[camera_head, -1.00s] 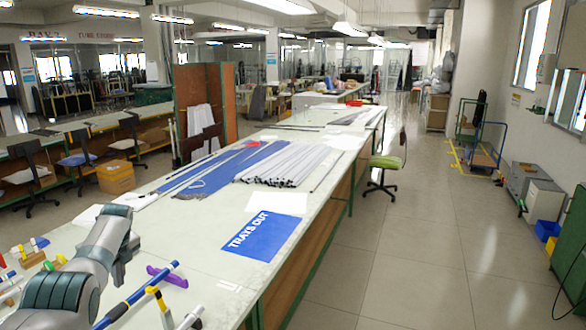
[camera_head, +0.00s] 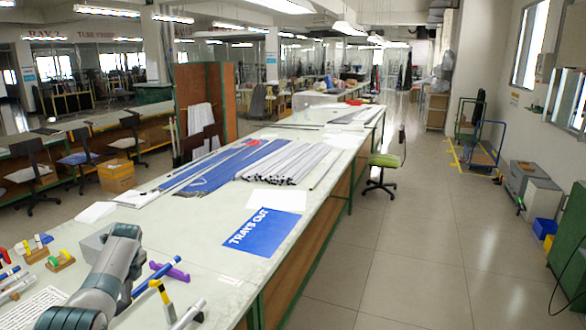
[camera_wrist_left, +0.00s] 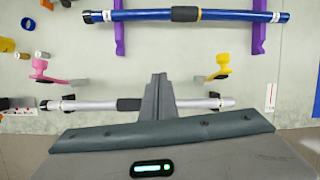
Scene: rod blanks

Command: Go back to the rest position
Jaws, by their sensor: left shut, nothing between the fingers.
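My left arm (camera_head: 112,268) reaches in from the lower left over the near end of the long table. In the head view its fingers cannot be made out. In the left wrist view my left gripper (camera_wrist_left: 158,78) is shut and empty, its fingers in front of a silver rod (camera_wrist_left: 85,105) with a dark middle band. A blue rod (camera_wrist_left: 145,15) rests on purple stands (camera_wrist_left: 120,30) beyond the fingertips. In the head view the blue rod (camera_head: 158,275) and silver rod (camera_head: 188,315) lie just right of the arm. My right gripper is not in view.
Yellow (camera_wrist_left: 222,65) and pink (camera_wrist_left: 40,70) stands flank the fingers. Small coloured pieces (camera_head: 40,248) lie at the table's left. A blue TRAYS OUT sheet (camera_head: 265,232) and a pile of pale rods (camera_head: 285,162) lie farther along. Open floor is at the right.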

